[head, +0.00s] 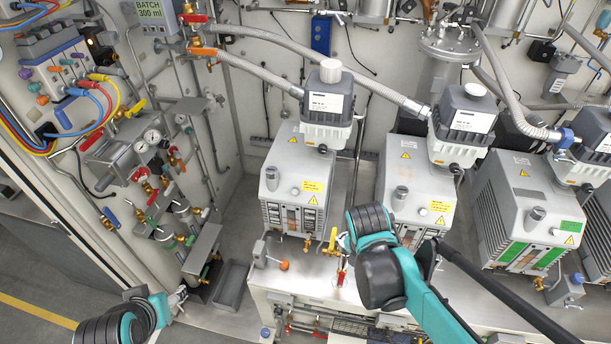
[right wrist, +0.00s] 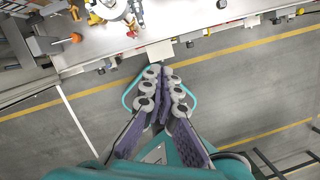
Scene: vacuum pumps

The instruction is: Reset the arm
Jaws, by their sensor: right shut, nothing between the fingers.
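My right arm, teal with dark joints, reaches up over the bench front in the head view. Its small grey gripper tip (head: 343,241) shows beside the dark ribbed wrist, in front of the first pump. In the right wrist view my right gripper (right wrist: 161,74) is shut and empty, its fingers together, apart from the bench edge. My left gripper (head: 178,297) is at the bottom left of the head view, near the lower end of the wall piping. It is small there, and its opening cannot be made out.
Several grey vacuum pumps (head: 297,180) stand on the metal bench (head: 275,283). Yellow (head: 332,241) and red (head: 341,275) valve handles and an orange knob (head: 284,266) sit near its front. Gauges and coloured hoses (head: 112,100) line the left wall. Open floor (right wrist: 240,85) lies in front.

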